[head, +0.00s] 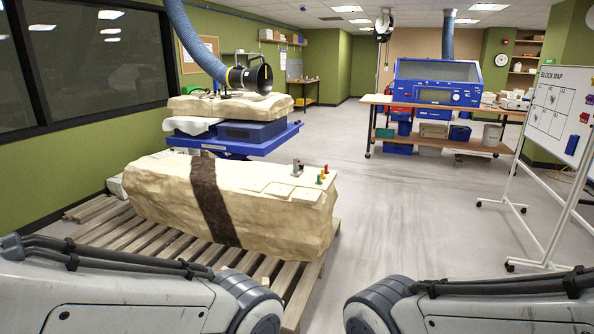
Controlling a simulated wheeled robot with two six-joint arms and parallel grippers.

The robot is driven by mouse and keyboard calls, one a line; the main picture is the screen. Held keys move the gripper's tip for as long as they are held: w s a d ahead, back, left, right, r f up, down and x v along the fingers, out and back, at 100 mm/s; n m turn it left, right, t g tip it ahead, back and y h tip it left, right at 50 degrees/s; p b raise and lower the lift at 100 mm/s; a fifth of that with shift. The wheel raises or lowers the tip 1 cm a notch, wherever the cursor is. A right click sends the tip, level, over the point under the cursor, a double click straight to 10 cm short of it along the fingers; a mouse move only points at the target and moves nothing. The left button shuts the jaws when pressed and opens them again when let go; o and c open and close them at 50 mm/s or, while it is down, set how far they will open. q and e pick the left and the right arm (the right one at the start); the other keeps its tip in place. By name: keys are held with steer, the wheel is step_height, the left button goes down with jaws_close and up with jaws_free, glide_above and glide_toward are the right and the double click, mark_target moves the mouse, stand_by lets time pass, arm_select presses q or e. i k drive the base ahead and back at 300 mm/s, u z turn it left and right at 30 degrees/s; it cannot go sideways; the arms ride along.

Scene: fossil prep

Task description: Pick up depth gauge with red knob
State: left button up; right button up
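A large pale plaster-jacketed block (165,203) with a dark brown band (209,200) lies on a wooden pallet in the head view. On its top, near the right end, stands a small grey upright object (297,168) with a hint of red on it. It is too small to tell whether this is the depth gauge with the red knob. Just right of it stand small pieces in green (319,180), yellow (322,176) and red (326,169). Only links of my two arms show along the bottom edge. Both grippers are out of view.
The slatted pallet (265,268) sticks out around the block. A blue lift table (275,143) with another jacket and a duct hood (250,77) stands behind. A whiteboard (560,105) on a wheeled stand is at right. The floor between is open.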

mark_target(297, 172)
steer(key=z, duration=0.4)
steer(key=k, duration=0.5)
steer(key=z, duration=0.75)
steer(key=i, duration=3.9)
steer(key=u, duration=0.45)
steer(key=i, duration=1.85)
steer(key=u, duration=1.3)
steer(key=i, duration=1.15)
steer(key=u, duration=1.5)
steer(key=i, duration=0.75)
steer(key=u, duration=0.35)
